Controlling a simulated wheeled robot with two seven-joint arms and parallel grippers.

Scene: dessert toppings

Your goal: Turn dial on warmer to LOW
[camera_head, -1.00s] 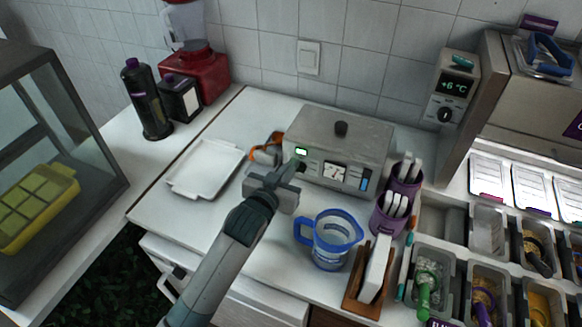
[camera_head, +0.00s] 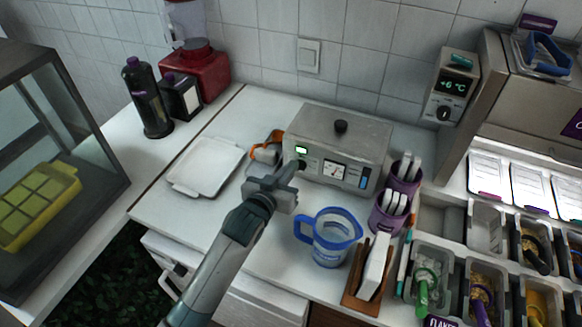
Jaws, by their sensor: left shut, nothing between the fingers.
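The warmer (camera_head: 345,133) is a grey metal box with a black knob on its lid, near the back of the white counter. Its front panel carries a lit green display (camera_head: 302,150), a gauge (camera_head: 335,170) and a blue-marked label at the right. A dark dial (camera_head: 302,165) shows below the display, partly hidden by my gripper; its setting cannot be read. My left gripper (camera_head: 290,172) is shut and empty, its tips at the left part of the front panel beside the dial. Whether they touch it I cannot tell. My right gripper is not in view.
A blue-rimmed measuring jug (camera_head: 330,238) stands in front of the warmer, close to my left gripper. Purple cups (camera_head: 390,212) with white utensils stand to the right. A white tray (camera_head: 206,168) lies left, with an orange-handled item (camera_head: 266,150) beside the warmer.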

